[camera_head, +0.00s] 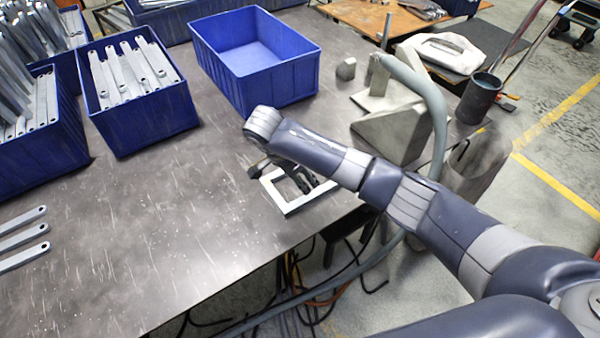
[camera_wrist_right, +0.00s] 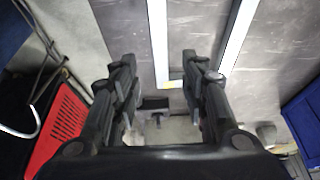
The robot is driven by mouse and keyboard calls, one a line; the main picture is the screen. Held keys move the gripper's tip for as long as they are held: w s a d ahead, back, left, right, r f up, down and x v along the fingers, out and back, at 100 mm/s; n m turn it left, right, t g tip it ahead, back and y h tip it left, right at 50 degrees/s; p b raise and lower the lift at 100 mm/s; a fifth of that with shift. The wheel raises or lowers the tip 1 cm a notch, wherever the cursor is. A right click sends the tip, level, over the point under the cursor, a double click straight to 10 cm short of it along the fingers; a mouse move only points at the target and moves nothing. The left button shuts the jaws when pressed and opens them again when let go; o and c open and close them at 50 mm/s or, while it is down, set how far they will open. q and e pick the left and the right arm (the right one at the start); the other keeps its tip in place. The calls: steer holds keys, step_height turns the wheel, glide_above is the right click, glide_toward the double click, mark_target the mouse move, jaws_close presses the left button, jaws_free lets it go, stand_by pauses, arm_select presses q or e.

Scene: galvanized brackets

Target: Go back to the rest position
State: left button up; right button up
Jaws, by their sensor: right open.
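My right arm (camera_head: 400,200) reaches in from the lower right over the steel table. My right gripper (camera_head: 280,174) is partly hidden below the wrist and sits over or beside a white square frame (camera_head: 289,208) near the table's front edge. In the right wrist view my gripper (camera_wrist_right: 158,78) has its two black fingers apart with nothing held between them. Two light bars of the frame (camera_wrist_right: 158,35) show beyond the fingers. Whether the fingers touch the frame cannot be told. My left gripper does not show.
An empty blue bin (camera_head: 255,78) stands at the back. Blue bins with galvanized brackets (camera_head: 128,72) stand at the left, and three loose brackets (camera_head: 22,240) lie at the left edge. A grey metal fixture (camera_head: 392,125) with a hose and a dark cup (camera_head: 479,98) stand right. The table's middle is clear.

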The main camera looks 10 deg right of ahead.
steer(key=shift+v, duration=1)
